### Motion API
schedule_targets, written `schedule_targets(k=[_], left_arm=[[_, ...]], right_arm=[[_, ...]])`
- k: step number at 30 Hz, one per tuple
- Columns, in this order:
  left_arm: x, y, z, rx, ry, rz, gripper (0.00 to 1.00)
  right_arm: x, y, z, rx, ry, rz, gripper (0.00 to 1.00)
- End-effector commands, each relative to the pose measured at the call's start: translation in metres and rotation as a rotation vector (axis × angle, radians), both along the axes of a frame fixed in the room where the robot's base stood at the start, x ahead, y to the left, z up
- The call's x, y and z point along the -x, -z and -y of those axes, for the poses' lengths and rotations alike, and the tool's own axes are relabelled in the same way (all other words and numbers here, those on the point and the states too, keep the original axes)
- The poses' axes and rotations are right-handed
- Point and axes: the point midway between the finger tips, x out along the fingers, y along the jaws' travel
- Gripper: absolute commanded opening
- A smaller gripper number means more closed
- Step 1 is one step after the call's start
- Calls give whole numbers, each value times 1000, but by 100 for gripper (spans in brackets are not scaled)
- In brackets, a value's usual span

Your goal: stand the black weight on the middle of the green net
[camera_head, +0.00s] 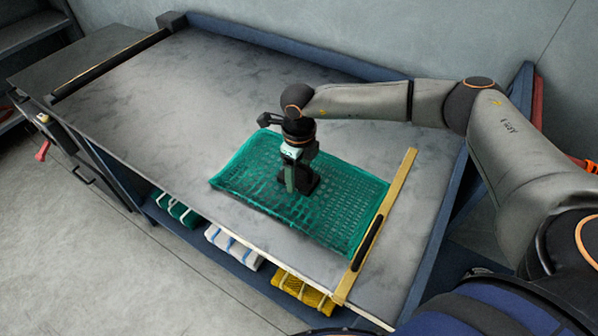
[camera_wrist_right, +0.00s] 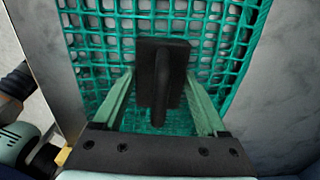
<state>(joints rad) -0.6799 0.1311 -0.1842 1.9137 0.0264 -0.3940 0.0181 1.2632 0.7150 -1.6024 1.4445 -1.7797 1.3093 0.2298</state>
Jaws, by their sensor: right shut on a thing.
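The green net (camera_head: 340,205) lies spread flat on the grey bench top. The black weight (camera_head: 311,183) is a dark block with a raised handle, upright over about the middle of the net. It also shows in the right wrist view (camera_wrist_right: 160,70), with green mesh around it. My right gripper (camera_head: 297,180) points down and is shut on the weight, one pale green finger on each side. I cannot tell whether the weight's underside touches the net.
A wooden strip (camera_head: 400,182) with a black bar (camera_head: 368,243) lies along the net's right end. Folded green (camera_head: 177,210), white-blue (camera_head: 235,245) and yellow (camera_head: 303,290) nets sit on a shelf below the front edge. The left of the bench (camera_head: 170,100) is clear.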

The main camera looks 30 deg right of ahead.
Motion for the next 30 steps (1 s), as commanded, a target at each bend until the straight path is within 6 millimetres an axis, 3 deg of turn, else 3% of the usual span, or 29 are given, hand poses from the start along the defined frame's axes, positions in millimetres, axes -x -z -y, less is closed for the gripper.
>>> schedule_targets(k=[20, 21, 27, 30], left_arm=[[-1, 10, 0, 0, 0, 1, 55], [-1, 11, 0, 0, 0, 1, 55], [-1, 11, 0, 0, 0, 2, 55], [-1, 10, 0, 0, 0, 2, 55]], right_arm=[[2, 16, -1, 0, -2, -6, 0], [4, 19, 0, 2, -2, -12, 78], [5, 19, 0, 3, -3, -12, 100], [5, 19, 0, 3, -3, -12, 100]])
